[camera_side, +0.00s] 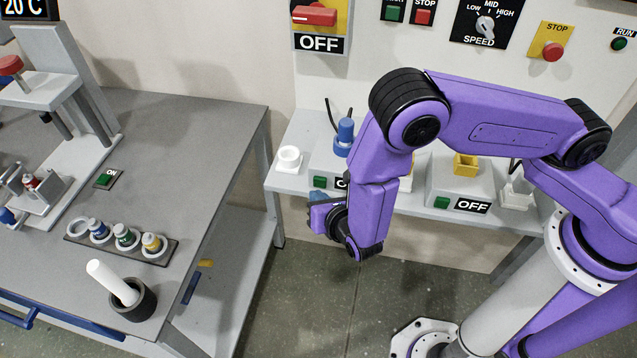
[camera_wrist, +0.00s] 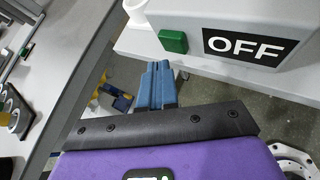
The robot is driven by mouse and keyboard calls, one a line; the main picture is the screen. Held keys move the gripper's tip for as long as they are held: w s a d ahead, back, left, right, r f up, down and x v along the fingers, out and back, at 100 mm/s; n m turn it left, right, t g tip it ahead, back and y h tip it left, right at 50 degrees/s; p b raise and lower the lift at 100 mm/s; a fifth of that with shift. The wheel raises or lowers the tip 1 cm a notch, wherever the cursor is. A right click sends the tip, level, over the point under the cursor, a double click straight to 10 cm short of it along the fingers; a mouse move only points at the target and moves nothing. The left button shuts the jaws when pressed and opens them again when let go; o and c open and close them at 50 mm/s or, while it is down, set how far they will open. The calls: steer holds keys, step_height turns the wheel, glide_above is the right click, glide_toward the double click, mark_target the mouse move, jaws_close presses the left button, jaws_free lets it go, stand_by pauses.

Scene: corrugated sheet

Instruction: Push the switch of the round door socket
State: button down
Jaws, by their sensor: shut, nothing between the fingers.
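In the side view, a grey box (camera_side: 325,155) on the back shelf carries an upright blue round part (camera_side: 345,130), a green switch (camera_side: 320,182) and a label partly hidden by my arm. I cannot tell for certain that this is the round door socket. The wrist view shows a grey box (camera_wrist: 205,14) with a green switch (camera_wrist: 173,41) beside a black label reading OFF. My gripper's blue fingers (camera_wrist: 157,66) are shut and empty, in the picture just below the switch and apart from it. In the side view, my gripper (camera_side: 318,212) is below the shelf's front edge, partly hidden by my wrist.
A second box (camera_side: 458,185) with a yellow square part, a green switch and an OFF label stands further right. A white round cup (camera_side: 289,159) stands left of the first box. The shelf edge (camera_side: 300,190) is close to my gripper. A grey workbench (camera_side: 180,140) is at left.

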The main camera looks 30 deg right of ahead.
stand_by(0.4)
steer(key=shift+w+d, duration=0.35)
steer(key=shift+w+d, duration=0.2)
steer(key=shift+w, duration=0.05)
stand_by(0.8)
steer(key=shift+s+a, duration=0.55)
steer(key=s+a, duration=0.4)
steer(key=shift+s+a, duration=0.15)
stand_by(0.6)
stand_by(0.3)
